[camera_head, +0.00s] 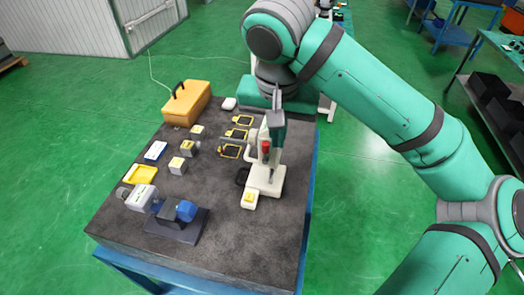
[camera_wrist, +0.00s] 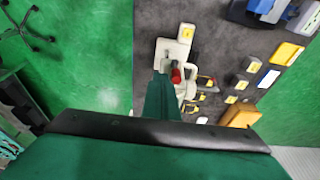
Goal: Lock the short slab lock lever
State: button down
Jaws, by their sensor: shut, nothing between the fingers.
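A white fixture (camera_head: 268,187) stands near the right edge of the dark table top. It carries an upright part with a red piece (camera_head: 265,147), probably the lever's handle. The fixture also shows in the wrist view (camera_wrist: 180,48), with the red piece (camera_wrist: 176,75) beside my fingers. My gripper (camera_head: 274,150) is shut and empty, pointing down close to the red piece. In the wrist view, my gripper (camera_wrist: 160,76) partly covers the fixture. I cannot tell whether it touches the red piece, nor the lever's exact position.
A yellow toolbox (camera_head: 187,103) stands at the back left. Several small yellow-marked blocks and black-and-yellow frames (camera_head: 230,151) lie left of the fixture. The table's front right (camera_head: 265,245) is clear.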

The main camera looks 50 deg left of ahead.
jog(key=shift+f, duration=1.1)
jog(key=shift+s+a, duration=0.1)
jog(key=shift+a, duration=0.05)
dwell(0.3)
jog(key=shift+s+a+f, duration=0.15)
jog(key=shift+s+a, duration=1.05)
jog(key=shift+a, duration=0.2)
jog(key=shift+s+a+f, duration=0.5)
jog(key=shift+s+a, duration=0.1)
jog(key=shift+a, duration=0.15)
jog(key=shift+s+a+f, duration=0.1)
dwell(0.4)
jog(key=shift+s+a+r, duration=0.1)
jog(key=shift+r, duration=2.75)
